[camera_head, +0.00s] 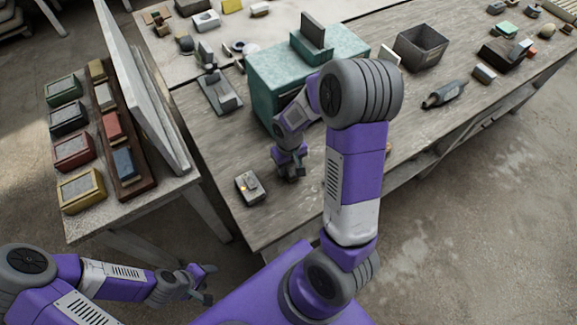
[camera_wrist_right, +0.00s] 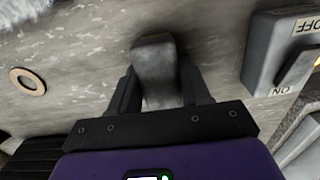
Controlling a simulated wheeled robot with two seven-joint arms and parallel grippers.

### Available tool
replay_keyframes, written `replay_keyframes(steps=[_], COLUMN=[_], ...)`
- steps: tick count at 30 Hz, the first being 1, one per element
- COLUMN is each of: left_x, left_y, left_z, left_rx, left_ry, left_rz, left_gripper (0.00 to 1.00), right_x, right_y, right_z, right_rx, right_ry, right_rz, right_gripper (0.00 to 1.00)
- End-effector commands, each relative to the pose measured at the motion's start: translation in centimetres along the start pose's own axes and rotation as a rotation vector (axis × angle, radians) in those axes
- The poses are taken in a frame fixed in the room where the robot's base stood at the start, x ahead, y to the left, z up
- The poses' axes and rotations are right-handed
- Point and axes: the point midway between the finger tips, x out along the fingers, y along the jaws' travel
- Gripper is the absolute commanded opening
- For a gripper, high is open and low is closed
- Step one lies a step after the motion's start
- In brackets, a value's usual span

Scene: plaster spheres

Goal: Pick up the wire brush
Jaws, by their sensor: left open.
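My right gripper (camera_head: 290,174) is low over the front left part of the workbench, just right of the switch box (camera_head: 250,188). In the right wrist view, a smooth grey block-like piece (camera_wrist_right: 155,65) lies between my right gripper's two dark fingers (camera_wrist_right: 158,85). I cannot tell whether the fingers press on it or whether it is part of the wire brush. I cannot pick out the wire brush for sure in either view. My left gripper (camera_head: 208,284) is open and empty, low at the left, off the workbench.
The switch box with ON and OFF marks also shows in the right wrist view (camera_wrist_right: 272,50), beside a flat ring (camera_wrist_right: 28,81) farther left. A teal cabinet (camera_head: 275,85) stands behind my right gripper. A grey bin (camera_head: 421,47) and a dark tool (camera_head: 443,94) are to the right.

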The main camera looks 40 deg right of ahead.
Motion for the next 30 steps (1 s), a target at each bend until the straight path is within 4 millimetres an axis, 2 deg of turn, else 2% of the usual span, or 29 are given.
replay_keyframes(steps=[1,3,11,14,24,30], left_x=[0.0,0.0,-0.1,-0.4,-1.9,-2.2], left_y=[0.0,0.0,0.0,0.1,0.7,0.8], left_z=[0.0,0.0,0.0,0.0,0.1,0.1], left_rx=[0.0,0.0,0.0,0.0,0.0,0.0], left_ry=[0.0,0.0,0.0,0.0,0.0,0.0], left_rz=[0.0,0.0,0.0,0.0,0.0,0.0], left_gripper=[0.55,0.55,0.55,0.55,0.55,0.55], right_x=[0.0,0.0,-0.3,-1.4,-8.1,-9.9], right_y=[0.0,0.0,0.0,0.0,0.0,0.0], right_z=[0.0,0.0,-0.1,-0.1,-0.1,-0.1], right_rx=[0.0,0.0,0.0,0.0,-0.001,0.0], right_ry=[0.0,0.0,0.002,0.004,0.006,0.002], right_rz=[0.0,0.0,0.0,0.0,-0.001,0.0], right_gripper=[0.26,0.16,0.15,0.15,0.15,0.15])
